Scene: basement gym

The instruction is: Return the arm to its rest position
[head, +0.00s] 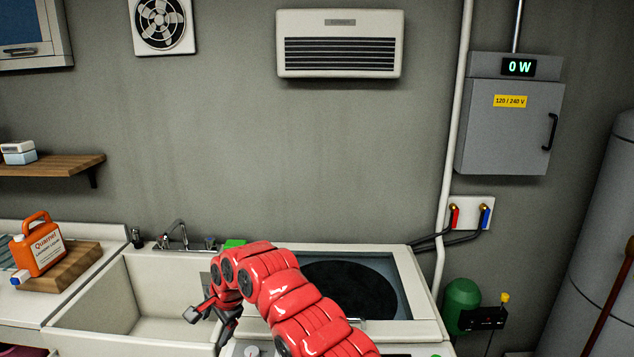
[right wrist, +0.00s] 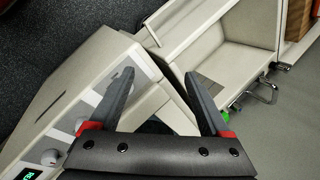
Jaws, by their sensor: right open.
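My red right arm (head: 300,300) comes in from the bottom of the head view and reaches up and left across the front of the washer. Its gripper (head: 212,312) is in front of the right part of the sink. In the right wrist view the two grey fingers of this gripper (right wrist: 158,82) stand well apart with nothing between them. Pale panels of the washer and sink show beyond them. My left gripper is not in view.
The sink (head: 150,328) is left of my gripper. The washer (head: 425,320), with a dark round lid window, is partly hidden behind my arm. An orange detergent jug (head: 40,250) stands on a wooden board at left. A green tank (head: 462,297) stands right of the washer.

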